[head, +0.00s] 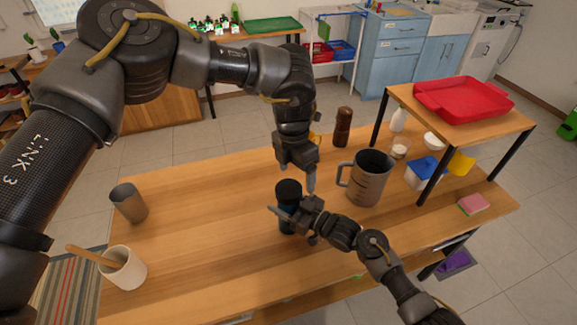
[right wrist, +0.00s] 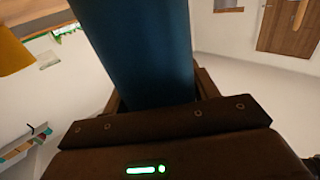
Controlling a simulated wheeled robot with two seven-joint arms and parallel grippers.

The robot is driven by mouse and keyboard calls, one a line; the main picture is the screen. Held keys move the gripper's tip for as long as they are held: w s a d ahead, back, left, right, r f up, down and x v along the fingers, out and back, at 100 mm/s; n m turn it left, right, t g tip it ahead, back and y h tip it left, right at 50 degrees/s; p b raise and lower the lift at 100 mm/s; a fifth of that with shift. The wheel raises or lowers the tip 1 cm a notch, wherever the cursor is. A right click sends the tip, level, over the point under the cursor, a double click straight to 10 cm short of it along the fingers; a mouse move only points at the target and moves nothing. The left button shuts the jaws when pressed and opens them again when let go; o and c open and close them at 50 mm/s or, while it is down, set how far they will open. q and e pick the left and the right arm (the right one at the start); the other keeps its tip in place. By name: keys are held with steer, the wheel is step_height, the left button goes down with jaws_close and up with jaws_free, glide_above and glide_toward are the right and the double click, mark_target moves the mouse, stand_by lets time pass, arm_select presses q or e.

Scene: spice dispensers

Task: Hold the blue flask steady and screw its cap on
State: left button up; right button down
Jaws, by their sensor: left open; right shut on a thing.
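The blue flask (head: 287,224) stands upright near the middle of the table, with a black cap (head: 288,188) at its top. I cannot tell whether the cap is threaded on or just resting. My right gripper (head: 294,222) is shut around the flask's body. In the right wrist view the dark blue flask (right wrist: 140,50) fills the space between the fingers of the right gripper (right wrist: 158,95). My left gripper (head: 308,180) is open and points down, just to the right of and behind the cap. It appears empty; its fingers are partly hidden by each other.
A large grey jug (head: 368,180) stands close to the right. A brown bottle (head: 342,127) is behind. A metal cup (head: 129,203) and a white crock (head: 123,268) with a wooden utensil stand left. A raised shelf (head: 455,115) holds a red tray (head: 462,98). The table's left middle is clear.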

mark_target(289, 187)
arm_select(q)
steer(key=n, duration=0.5)
steer(key=shift+w+a+r+n, duration=0.1)
steer(key=shift+a+r+n, duration=0.15)
steer(key=shift+n, duration=0.05)
steer(key=n, duration=0.2)
steer(key=shift+a+r+n, duration=0.1)
steer(key=shift+n, duration=0.3)
steer(key=n, duration=0.4)
steer(key=a+n, duration=0.1)
steer(key=n, duration=0.1)
steer(key=shift+w+r+y, duration=0.1)
steer(key=shift+w+y, duration=0.1)
steer(key=shift+y, duration=0.2)
steer(key=n, duration=0.4)
steer(key=shift+f, duration=4)
